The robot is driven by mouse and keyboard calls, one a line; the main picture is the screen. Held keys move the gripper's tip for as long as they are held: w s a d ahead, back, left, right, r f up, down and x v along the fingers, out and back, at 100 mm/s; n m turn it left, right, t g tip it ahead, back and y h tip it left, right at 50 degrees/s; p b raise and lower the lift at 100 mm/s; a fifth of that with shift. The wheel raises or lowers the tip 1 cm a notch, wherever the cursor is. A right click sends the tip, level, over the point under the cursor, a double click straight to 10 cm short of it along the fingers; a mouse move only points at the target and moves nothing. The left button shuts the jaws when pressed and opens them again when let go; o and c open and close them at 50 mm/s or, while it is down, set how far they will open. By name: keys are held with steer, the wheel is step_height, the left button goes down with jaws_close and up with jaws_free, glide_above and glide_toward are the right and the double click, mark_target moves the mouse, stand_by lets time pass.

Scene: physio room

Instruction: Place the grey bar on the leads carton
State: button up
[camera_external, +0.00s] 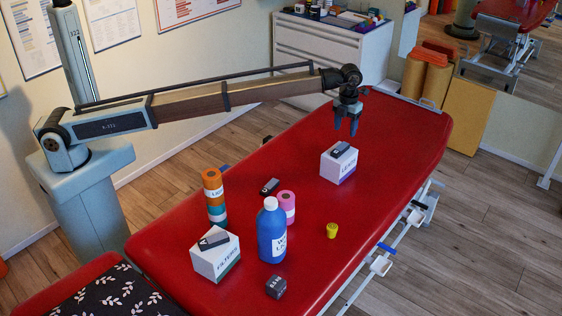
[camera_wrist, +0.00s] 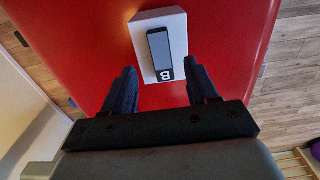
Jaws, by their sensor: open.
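The leads carton (camera_external: 338,167), a white box with a purple lower band, stands on the red couch. A dark grey bar (camera_external: 341,148) lies flat on its top. In the wrist view this bar (camera_wrist: 159,47) has a white end label with a B, and the white carton (camera_wrist: 178,27) shows around it. My gripper (camera_external: 346,133) is open and empty, fingers pointing down, above the carton and apart from the bar. In the wrist view the bar lies beyond the gap between the fingertips (camera_wrist: 161,75).
Another grey bar (camera_external: 213,241) lies on the filters carton (camera_external: 217,262); a dark one (camera_external: 270,186) lies on the couch (camera_external: 380,140). A blue bottle (camera_external: 271,235), pink roll (camera_external: 286,205), orange-and-teal stack (camera_external: 213,190), yellow cup (camera_external: 332,231) and dark block (camera_external: 276,287) stand nearer the camera.

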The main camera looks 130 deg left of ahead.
steer(key=shift+r, duration=2.45)
